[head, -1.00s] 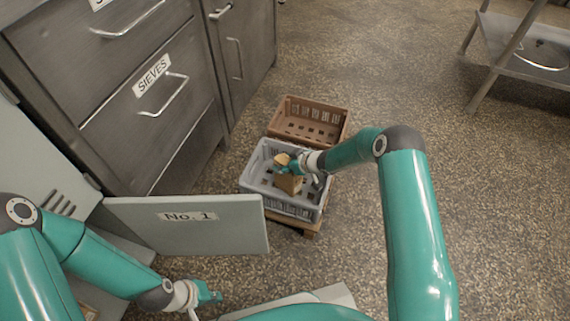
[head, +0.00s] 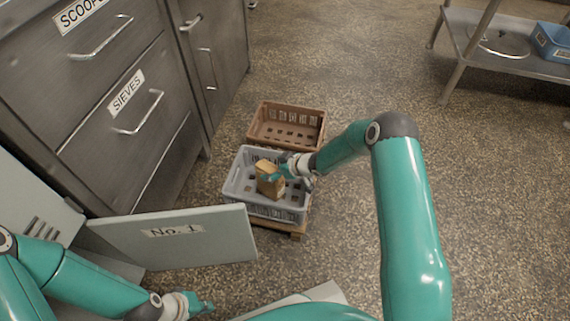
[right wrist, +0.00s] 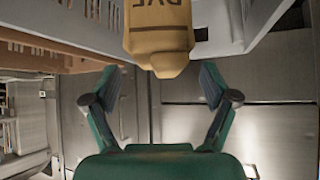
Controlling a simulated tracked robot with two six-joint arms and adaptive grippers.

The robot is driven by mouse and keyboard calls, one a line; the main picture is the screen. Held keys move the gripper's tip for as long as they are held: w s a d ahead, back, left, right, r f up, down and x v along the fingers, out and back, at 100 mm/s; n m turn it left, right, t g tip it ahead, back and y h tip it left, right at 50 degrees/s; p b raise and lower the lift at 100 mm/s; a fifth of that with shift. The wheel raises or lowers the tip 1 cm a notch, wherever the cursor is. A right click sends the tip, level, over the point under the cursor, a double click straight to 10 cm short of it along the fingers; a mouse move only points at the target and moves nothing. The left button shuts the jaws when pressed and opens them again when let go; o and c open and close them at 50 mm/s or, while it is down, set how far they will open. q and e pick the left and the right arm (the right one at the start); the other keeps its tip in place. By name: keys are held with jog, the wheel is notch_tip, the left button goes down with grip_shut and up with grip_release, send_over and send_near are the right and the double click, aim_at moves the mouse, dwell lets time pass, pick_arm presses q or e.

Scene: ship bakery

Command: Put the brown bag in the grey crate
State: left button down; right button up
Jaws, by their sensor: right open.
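The brown bag (head: 267,182) is inside the walls of the grey crate (head: 237,193), near its middle, and looks a little tilted. My right gripper (head: 284,174) is at the bag's right side, over the crate. In the right wrist view the gripper (right wrist: 158,86) is open, with the end of the bag (right wrist: 158,35) just beyond its parted fingertips and clear of them. Part of the grey crate (right wrist: 215,30) shows around the bag there. My left gripper (head: 203,304) is low at the left, away from the crate; its jaws are too small to read.
An open door marked No. 1 (head: 175,250) is at the left, near steel drawers (head: 110,115). A metal table (head: 505,60) with a blue bin (head: 553,42) is at the right.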

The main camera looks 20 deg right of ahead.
jog(key=p+v, duration=0.2)
jog(key=v, duration=0.4)
jog(key=s+a+f+m+g, duration=0.1)
jog(key=s+a+m+g, duration=0.1)
jog(key=s, duration=0.8)
jog(key=s+a+f+m+g, duration=0.1)
jog(key=s+a+m, duration=0.3)
jog(key=s, duration=0.5)
jog(key=s+a+f+m+g+h, duration=0.1)
jog(key=s+a+m+g, duration=0.1)
jog(key=s, duration=0.8)
jog(key=shift+s+a+m+g, duration=0.4)
jog(key=shift+a+g, duration=0.35)
jog(key=shift+g, duration=0.35)
